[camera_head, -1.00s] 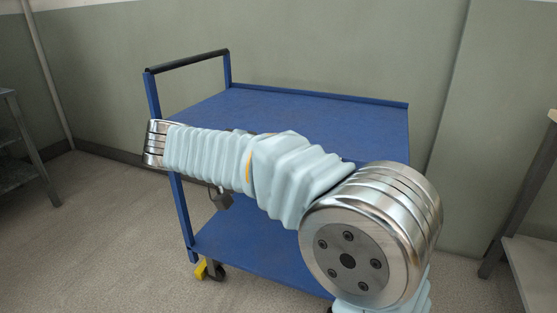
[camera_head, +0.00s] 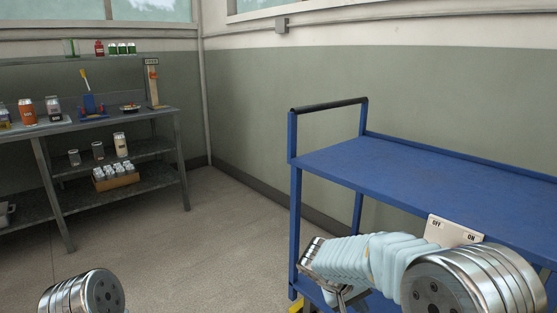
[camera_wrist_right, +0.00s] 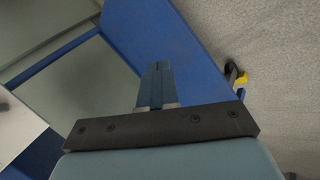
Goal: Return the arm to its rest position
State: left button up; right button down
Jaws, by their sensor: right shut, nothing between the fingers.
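My right arm, in pale blue covers with bare metal joints, reaches across the lower right of the head view, in front of the blue cart (camera_head: 430,170). My right gripper (camera_head: 347,298) is partly in view low beside the cart, at the picture's bottom edge. In the right wrist view its two fingers (camera_wrist_right: 155,84) are together with nothing between them, over blue cart surfaces and floor. A metal joint of my left arm shows at the bottom left of the head view. The left gripper is out of view.
A steel bench (camera_head: 150,114) at the left carries cans, a blue tool and a small upright stand. A white OFF/ON plate (camera_head: 453,231) shows behind my arm. Open floor (camera_head: 225,225) lies between bench and cart.

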jog(key=s+a+f+n+g+y, duration=0.1)
jog(key=s+f+y, duration=0.15)
jog(key=f, duration=0.45)
jog(key=s+a+f+g+y, duration=0.1)
jog(key=s+a+f+y, duration=0.15)
jog(key=f, duration=0.55)
jog(key=s+a+f+m+y, duration=0.2)
jog(key=s+f+y, duration=0.1)
jog(key=s+f, duration=0.4)
jog(key=s+a+f+m+y, duration=0.1)
jog(key=s+a+f+y, duration=0.2)
jog(key=s+f, duration=0.4)
jog(key=shift+s+a+f+m+t, duration=0.2)
jog(key=shift+s+f+m+t, duration=0.15)
jog(key=shift+s, duration=0.7)
